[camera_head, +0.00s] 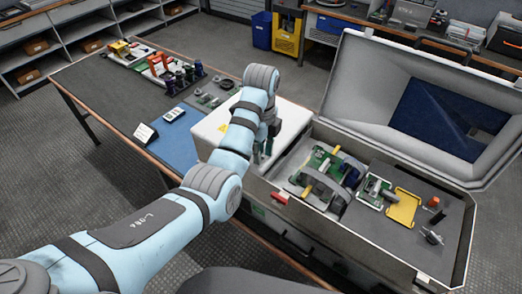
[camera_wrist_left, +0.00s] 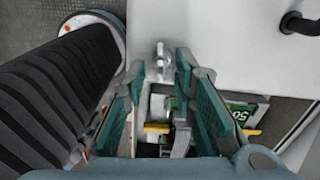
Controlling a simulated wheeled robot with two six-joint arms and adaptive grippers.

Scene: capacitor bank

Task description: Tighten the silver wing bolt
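The silver wing bolt (camera_wrist_left: 160,62) shows in the wrist view at the near edge of a white panel (camera_wrist_left: 225,50). My left gripper (camera_wrist_left: 159,68) is open, its teal-padded fingers on either side of the bolt with gaps visible. I cannot tell how far the bolt is screwed in. In the head view the left gripper (camera_head: 264,147) is at the front of the white housing (camera_head: 211,130), partly hidden by my arm, and the bolt cannot be made out. My right gripper is not in view.
A black handle (camera_wrist_left: 300,22) stands on the panel. Below its edge are parts with a green label (camera_wrist_left: 243,117). In the head view, an open grey case (camera_head: 385,240) holding several parts stands right of the housing; a blue mat (camera_head: 168,148) lies left.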

